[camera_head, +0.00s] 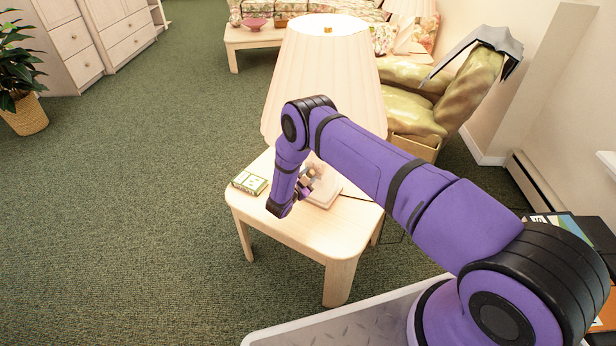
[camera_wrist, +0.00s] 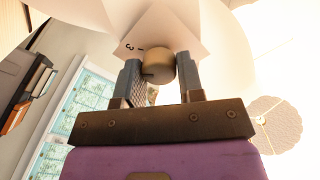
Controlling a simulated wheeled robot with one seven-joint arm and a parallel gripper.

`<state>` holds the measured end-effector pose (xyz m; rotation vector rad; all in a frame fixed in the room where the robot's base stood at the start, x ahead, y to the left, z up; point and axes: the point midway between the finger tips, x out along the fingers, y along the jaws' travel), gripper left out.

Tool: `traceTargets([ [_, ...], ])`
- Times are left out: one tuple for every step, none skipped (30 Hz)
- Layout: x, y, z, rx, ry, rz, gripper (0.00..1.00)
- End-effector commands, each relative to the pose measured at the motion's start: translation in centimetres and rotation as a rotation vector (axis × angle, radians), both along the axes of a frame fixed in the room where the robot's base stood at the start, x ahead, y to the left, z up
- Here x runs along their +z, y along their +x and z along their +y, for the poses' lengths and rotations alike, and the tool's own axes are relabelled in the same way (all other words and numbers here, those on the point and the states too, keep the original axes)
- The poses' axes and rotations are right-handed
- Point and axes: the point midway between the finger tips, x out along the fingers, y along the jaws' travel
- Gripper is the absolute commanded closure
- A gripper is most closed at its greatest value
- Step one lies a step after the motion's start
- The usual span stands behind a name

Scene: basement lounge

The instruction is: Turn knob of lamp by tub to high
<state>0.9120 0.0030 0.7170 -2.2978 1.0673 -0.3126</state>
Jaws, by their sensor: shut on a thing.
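A lamp with a pale pleated shade (camera_head: 325,75) stands on a small light wood table (camera_head: 290,232); its light base (camera_head: 325,190) is partly hidden by my arm. The lamp appears lit. In the wrist view, a round tan knob (camera_wrist: 160,64) projects from a pale angled face (camera_wrist: 165,32) that bears small marks, among them a "3" and a "1". My gripper (camera_wrist: 158,72) has its two fingers on either side of the knob and is shut on it. In the head view, my gripper (camera_head: 304,186) is close to the lamp base and small. I cannot tell which setting the knob points to.
A small green and white box (camera_head: 249,183) lies on the table's left corner. A potted plant (camera_head: 22,80) stands far left. Green carpet (camera_head: 130,190) is clear on the left.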

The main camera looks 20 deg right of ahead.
Motion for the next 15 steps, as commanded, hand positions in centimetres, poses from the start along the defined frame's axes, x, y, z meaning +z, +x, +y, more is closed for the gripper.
traceTargets([
  [-0.02,-0.04,0.03,-0.001,0.022,-0.022,0.89],
  [-0.02,-0.05,0.03,-0.001,0.035,-0.036,0.89],
  [-0.02,-0.05,0.03,-0.001,0.052,-0.054,0.89],
  [-0.02,-0.05,0.03,-0.001,0.064,-0.067,0.89],
  [-0.02,-0.05,0.01,-0.001,0.075,-0.078,0.89],
  [-0.02,-0.06,0.02,-0.001,0.089,-0.094,0.89],
  [-0.02,-0.06,0.02,0.0,0.098,-0.103,0.89],
  [-0.03,-0.06,0.01,0.0,0.106,-0.113,0.89],
  [-0.03,-0.06,0.01,0.0,0.116,-0.123,0.89],
  [-0.03,-0.06,0.01,0.001,0.123,-0.13,0.89],
  [-0.03,-0.06,0.01,0.0,0.129,-0.137,0.89],
  [-0.03,-0.07,0.01,0.001,0.136,-0.144,0.89],
  [-0.03,-0.07,0.01,0.0,0.141,-0.15,0.89],
  [-0.03,-0.07,0.01,0.0,0.144,-0.154,0.89],
  [-0.03,-0.08,0.01,0.001,0.149,-0.158,0.89],
])
